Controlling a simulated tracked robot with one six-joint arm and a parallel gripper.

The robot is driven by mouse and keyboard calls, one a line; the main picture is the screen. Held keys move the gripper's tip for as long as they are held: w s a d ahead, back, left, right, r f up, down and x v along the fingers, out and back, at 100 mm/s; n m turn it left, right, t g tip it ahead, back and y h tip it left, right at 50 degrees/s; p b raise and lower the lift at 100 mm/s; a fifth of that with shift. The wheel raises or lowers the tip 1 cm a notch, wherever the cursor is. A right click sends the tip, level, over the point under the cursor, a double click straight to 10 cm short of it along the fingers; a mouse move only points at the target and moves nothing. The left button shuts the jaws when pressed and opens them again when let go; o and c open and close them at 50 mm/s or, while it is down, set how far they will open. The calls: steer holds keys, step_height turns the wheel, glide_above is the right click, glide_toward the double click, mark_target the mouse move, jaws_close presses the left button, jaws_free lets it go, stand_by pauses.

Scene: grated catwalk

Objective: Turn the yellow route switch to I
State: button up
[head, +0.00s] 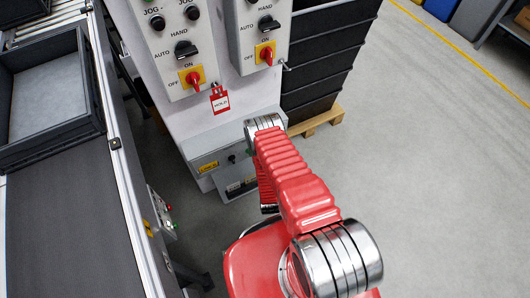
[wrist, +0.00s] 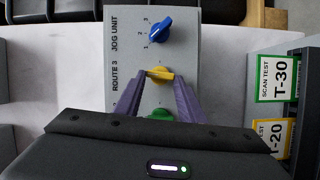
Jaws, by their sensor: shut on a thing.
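In the wrist view, the yellow route switch (wrist: 161,74) sits on a light grey panel (wrist: 121,70) lettered "JOG UNIT" and "ROUTE 3". Its handle lies nearly crosswise in the picture. My gripper (wrist: 161,78) has its two purple fingers on either side of the handle and is shut on it. A position mark on the switch is too small to read, so I cannot tell whether it points to I. In the head view my red arm reaches toward the cabinet, and the fingers and yellow route switch cannot be made out.
In the wrist view, a blue knob (wrist: 160,29) is above the yellow switch and a partly covered green knob (wrist: 160,114) below it. The cabinet (head: 160,85) carries red-and-yellow switches and a red tag (head: 220,100). A conveyor (head: 65,220) runs left; floor at right is clear.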

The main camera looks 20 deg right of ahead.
steer(key=shift+s+a+f+n+t, duration=0.1)
steer(key=shift+a+f+n+t, duration=0.15)
steer(key=shift+n, duration=0.45)
steer(key=shift+f, duration=0.1)
steer(key=o, duration=1)
steer(key=shift+d, duration=0.15)
steer(key=shift+o, duration=0.2)
